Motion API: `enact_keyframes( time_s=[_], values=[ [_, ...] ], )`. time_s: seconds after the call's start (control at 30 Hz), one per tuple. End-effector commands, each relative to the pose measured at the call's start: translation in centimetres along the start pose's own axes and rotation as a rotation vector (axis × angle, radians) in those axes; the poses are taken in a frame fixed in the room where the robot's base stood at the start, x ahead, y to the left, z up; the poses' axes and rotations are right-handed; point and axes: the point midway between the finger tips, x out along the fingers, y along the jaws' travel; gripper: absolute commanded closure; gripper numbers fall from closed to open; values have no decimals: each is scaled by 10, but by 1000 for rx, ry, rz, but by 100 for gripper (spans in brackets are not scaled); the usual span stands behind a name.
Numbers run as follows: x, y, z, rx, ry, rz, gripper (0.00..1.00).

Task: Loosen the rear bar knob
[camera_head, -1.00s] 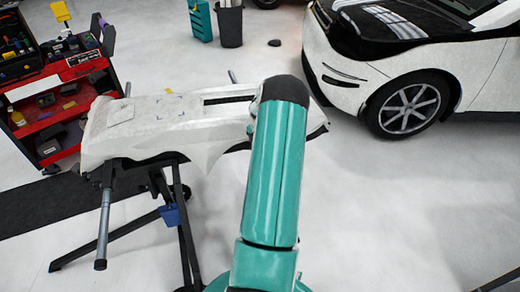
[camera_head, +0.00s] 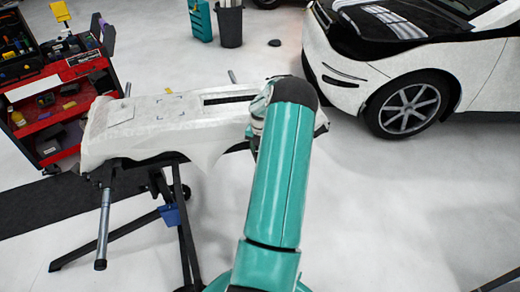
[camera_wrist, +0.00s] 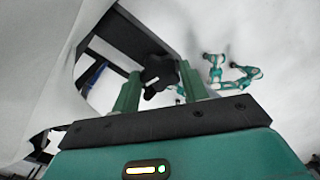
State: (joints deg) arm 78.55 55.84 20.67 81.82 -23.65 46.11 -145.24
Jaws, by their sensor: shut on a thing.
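In the wrist view the black lobed knob (camera_wrist: 158,72) sits between the two green fingers of my gripper (camera_wrist: 159,86), which is shut on it. The knob is beside the dark bar (camera_wrist: 115,35) of the stand. In the head view my teal arm hides the knob and the fingers. The stand (camera_head: 182,225) there carries a white wrapped bumper (camera_head: 150,125), and my wrist is at the bumper's right end.
A red tool cart (camera_head: 60,110) stands at the left. A white and black car (camera_head: 400,70) is at the upper right. A grey bin (camera_head: 229,25) stands at the back. The stand's legs spread at the lower left. The floor right of my arm is clear.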

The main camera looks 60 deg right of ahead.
Motion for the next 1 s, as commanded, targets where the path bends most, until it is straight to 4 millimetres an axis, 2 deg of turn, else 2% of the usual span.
enact_keyframes(
  time_s=[0.2, 0.23, 0.33, 0.6, 0.73, 0.87, 1.0],
  values=[
    [0, 0, 0, 0, 0, -1, 79],
    [0, 0, 0, 0, 0, 0, 52],
    [0, 0, 0, 0, 0, 0, 35],
    [0, 0, 0, 1, 0, 0, 35],
    [-8, 0, 1, 1, -2, 1, 35],
    [-28, 0, 1, 1, -3, 1, 35],
    [-59, 0, 1, 1, -5, 1, 35]
  ],
)
